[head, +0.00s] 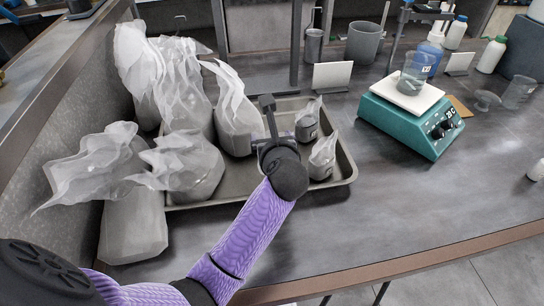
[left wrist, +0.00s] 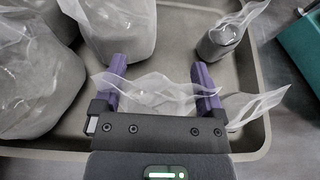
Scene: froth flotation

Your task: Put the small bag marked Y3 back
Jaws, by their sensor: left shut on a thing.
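My left gripper (head: 272,140) is over the metal tray (head: 345,178), between the large bags and the small ones. In the left wrist view its purple fingers (left wrist: 155,85) are shut on a clear plastic bag (left wrist: 150,98). The body of that bag is hidden by the gripper, and I cannot read a mark on it. Two small bags of dark material stand at the tray's right side: a rear one (head: 306,127) and a front one (head: 322,160). Their labels are too small to read. My right gripper is not in view.
Several large grey bags (head: 236,125) fill the tray's left part, and one (head: 133,225) stands at its front left. A teal hotplate (head: 415,125) with a beaker (head: 412,75) stands to the right. White cards (head: 332,76) stand behind. The front right bench is clear.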

